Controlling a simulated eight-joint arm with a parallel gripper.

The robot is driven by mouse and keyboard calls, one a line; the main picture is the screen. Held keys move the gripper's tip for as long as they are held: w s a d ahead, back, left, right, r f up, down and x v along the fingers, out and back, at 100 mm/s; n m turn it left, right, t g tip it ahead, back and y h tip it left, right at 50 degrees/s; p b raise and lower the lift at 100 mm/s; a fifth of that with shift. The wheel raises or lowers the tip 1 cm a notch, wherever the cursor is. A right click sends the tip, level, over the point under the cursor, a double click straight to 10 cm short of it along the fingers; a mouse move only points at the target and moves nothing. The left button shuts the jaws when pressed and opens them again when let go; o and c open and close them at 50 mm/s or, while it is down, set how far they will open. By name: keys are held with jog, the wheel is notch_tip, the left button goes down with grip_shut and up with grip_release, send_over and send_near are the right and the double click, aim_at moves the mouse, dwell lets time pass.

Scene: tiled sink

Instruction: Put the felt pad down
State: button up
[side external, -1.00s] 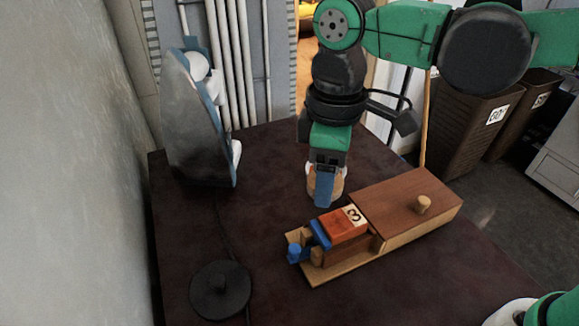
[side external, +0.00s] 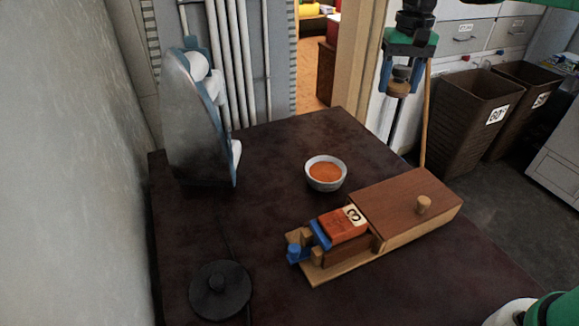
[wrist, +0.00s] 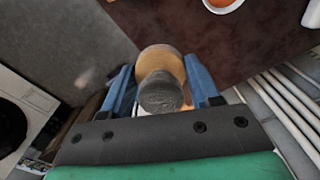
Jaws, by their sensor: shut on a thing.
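My gripper (side external: 400,84) is raised at the upper right of the side view, and its blue fingers are shut on a round piece. I take this piece to be the felt pad (side external: 400,88). In the wrist view the felt pad (wrist: 161,66) shows a dark grey round knob and a tan disc between the two fingers (wrist: 162,85). Its far face is hidden. Grey floor lies behind it in the wrist view, and the table edge runs past at the upper right. The pad is apart from the table.
A small bowl (side external: 326,184) with orange contents stands on the dark table (side external: 270,260). A wooden box (side external: 405,205) with an orange block marked 3 (side external: 343,224) lies in front. A black disc (side external: 220,290) and an upright iron-like object (side external: 200,125) are left. Brown bins (side external: 480,110) stand right.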

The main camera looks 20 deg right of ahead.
aim_at(376, 167)
notch_tip(376, 167, down, 17)
jog(key=shift+f, duration=0.1)
jog(key=shift+f, duration=0.1)
dwell(0.3)
jog(key=o, duration=1.2)
notch_tip(376, 167, up, 12)
jog(key=shift+s+a+r+n+t, duration=0.25)
jog(key=shift+s+a+n+t, duration=0.75)
jog(key=shift+s, duration=1.35)
jog(key=shift+s+a+r+n+t, duration=0.3)
jog(key=shift+s+a+n+t, duration=0.3)
jog(key=shift+s+t, duration=1.25)
jog(key=shift+s+a+r+n+t, duration=0.25)
jog(key=shift+s+a+n+t, duration=0.55)
jog(key=shift+s, duration=2)
